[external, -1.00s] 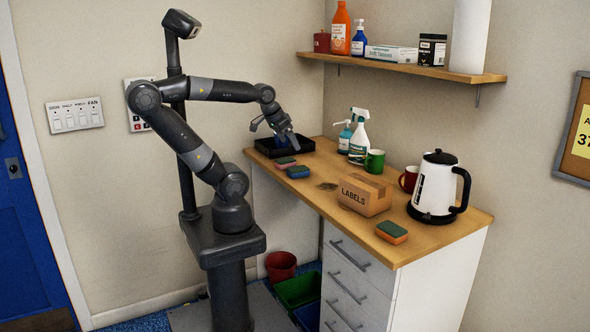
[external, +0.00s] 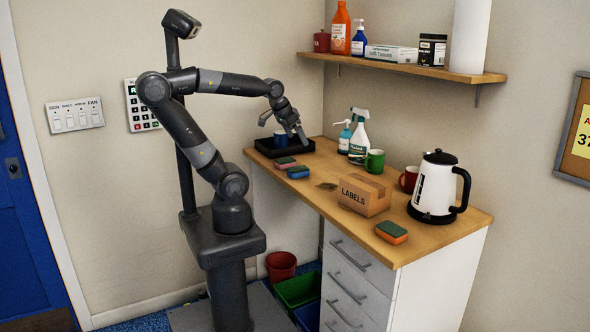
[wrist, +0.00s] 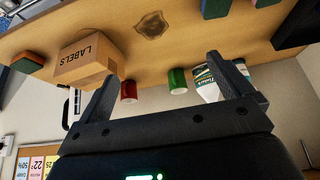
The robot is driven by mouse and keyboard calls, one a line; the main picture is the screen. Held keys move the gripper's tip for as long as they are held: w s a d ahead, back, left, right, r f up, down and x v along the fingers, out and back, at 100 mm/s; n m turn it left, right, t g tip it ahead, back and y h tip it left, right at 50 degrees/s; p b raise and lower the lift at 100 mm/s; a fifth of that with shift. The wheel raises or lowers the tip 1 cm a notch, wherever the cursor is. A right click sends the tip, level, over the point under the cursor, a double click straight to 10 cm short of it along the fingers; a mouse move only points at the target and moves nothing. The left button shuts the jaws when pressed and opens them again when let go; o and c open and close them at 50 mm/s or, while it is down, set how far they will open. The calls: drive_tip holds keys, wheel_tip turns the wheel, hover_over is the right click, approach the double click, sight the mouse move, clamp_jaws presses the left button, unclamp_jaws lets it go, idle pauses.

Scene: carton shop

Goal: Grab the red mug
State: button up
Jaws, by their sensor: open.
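The red mug (external: 408,179) stands on the counter between the cardboard box and the kettle, partly hidden by them in the external view. In the wrist view the red mug (wrist: 129,91) shows beside the box, seen between my fingers and some distance away. My gripper (external: 292,130) is open and empty above the black tray at the far left end of the counter, well away from the mug. In the wrist view my gripper's two fingers (wrist: 160,75) are spread apart with nothing held between them.
The "LABELS" box (external: 364,195) stands in front of the mug and the kettle (external: 434,187) to its right. A green mug (external: 374,161) and spray bottle (external: 358,137) stand behind. A blue mug (external: 281,138) is in the black tray (external: 262,148). Sponges (external: 391,232) lie along the front.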

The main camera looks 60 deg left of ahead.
drive_tip(key=w+d+r, duration=0.2)
drive_tip(key=w+d, duration=0.1)
drive_tip(key=w, duration=0.6)
drive_tip(key=m+g, duration=0.1)
drive_tip(key=m, duration=0.1)
hover_over(414, 179)
drive_tip(key=s+a, duration=0.2)
drive_tip(key=a, duration=0.1)
drive_tip(key=shift+h, duration=0.4)
drive_tip(key=f, duration=1)
drive_tip(key=shift+w+a+f, duration=0.15)
drive_tip(key=shift+w+a, duration=0.05)
drive_tip(key=shift+w, duration=0.05)
drive_tip(key=shift+w+d+f, duration=0.15)
drive_tip(key=shift+w+f, duration=0.15)
drive_tip(key=shift+f, duration=0.3)
drive_tip(key=x, duration=0.9)
drive_tip(key=shift+w+f, duration=0.25)
drive_tip(key=c, duration=1.3)
drive_tip(key=shift+o, duration=0.2)
